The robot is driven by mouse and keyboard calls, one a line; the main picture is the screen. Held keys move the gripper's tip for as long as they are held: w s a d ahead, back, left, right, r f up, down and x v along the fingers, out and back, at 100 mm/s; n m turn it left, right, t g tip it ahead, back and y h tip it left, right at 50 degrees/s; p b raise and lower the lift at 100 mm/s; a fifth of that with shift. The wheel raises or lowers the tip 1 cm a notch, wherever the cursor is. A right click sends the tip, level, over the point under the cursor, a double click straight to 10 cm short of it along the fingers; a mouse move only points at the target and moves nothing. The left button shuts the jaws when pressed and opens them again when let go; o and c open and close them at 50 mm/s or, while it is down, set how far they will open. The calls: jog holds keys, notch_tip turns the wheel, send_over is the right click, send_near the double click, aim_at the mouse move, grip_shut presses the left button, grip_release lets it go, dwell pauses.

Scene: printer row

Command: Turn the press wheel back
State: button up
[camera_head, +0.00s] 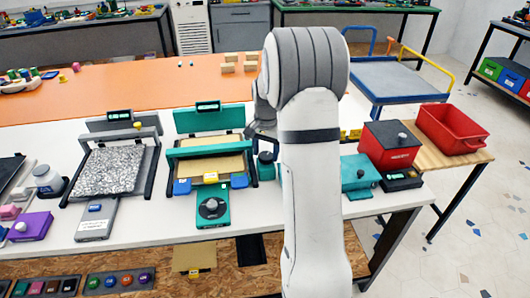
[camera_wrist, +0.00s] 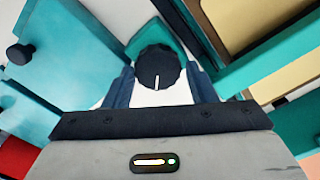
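A round dark knob with a white line (camera_wrist: 158,70), which appears to be the press wheel, sits on a teal base in the wrist view. Its white line points toward the bottom of that picture. In the head view a small teal round body with a dark top (camera_head: 265,166) stands right of the teal press (camera_head: 210,150). My gripper (camera_head: 262,135) is over it, partly hidden by my arm. In the wrist view my gripper's two dark blue fingers (camera_wrist: 159,82) are apart, one on each side of the knob. I cannot tell whether they touch it.
A teal box with a dark knob (camera_wrist: 60,75) is close on the left in the wrist view. The teal press frame with a tan bed (camera_wrist: 245,20) is close on the right. In the head view a red box (camera_head: 390,146) and red bin (camera_head: 452,130) stand at right.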

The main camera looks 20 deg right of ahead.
aim_at(266, 155)
jog(key=o, duration=0.4)
jog(key=shift+s+f, duration=0.1)
jog(key=shift+c, duration=0.2)
jog(key=shift+r, duration=3.9)
